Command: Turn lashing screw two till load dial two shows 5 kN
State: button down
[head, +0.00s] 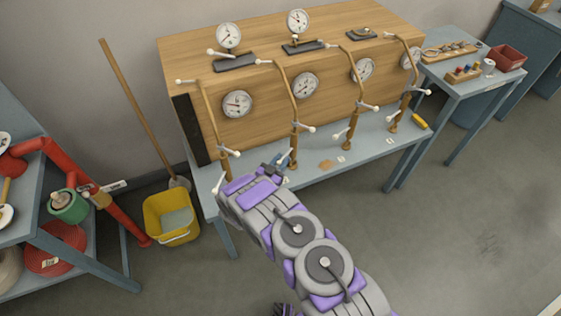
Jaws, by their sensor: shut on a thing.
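Several bent brass lashing screws with white-tipped cross bars stand along the front of a wooden crate (255,85). Counted from the left, the second screw (294,110) has a round white dial (305,85) beside it on the crate front. Its needle and figures are too small to read, and I see no legible number on either. My gripper (284,160) is at the foot of this second screw, shut on its lower white-tipped bar. The fingers are small and partly hidden by my wrist, so the exact grip is unclear.
Other screws stand close on both sides, the leftmost screw (212,115) just left of my wrist. Dials also sit on the crate's top. Floor at right is clear.

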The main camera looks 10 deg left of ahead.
jog(key=shift+d, duration=0.2)
jog(key=d+n+y+p, duration=0.1)
jog(key=y, duration=0.1)
jog(key=d+n+t+y+p, duration=0.1)
jog(key=y+p, duration=0.1)
jog(key=d+n+y+p, duration=0.1)
jog(key=n+y, duration=0.1)
jog(key=shift+s+t, duration=0.3)
jog(key=shift+s, duration=0.1)
jog(key=shift+r, duration=0.1)
jog(key=c, duration=0.9)
grip_release()
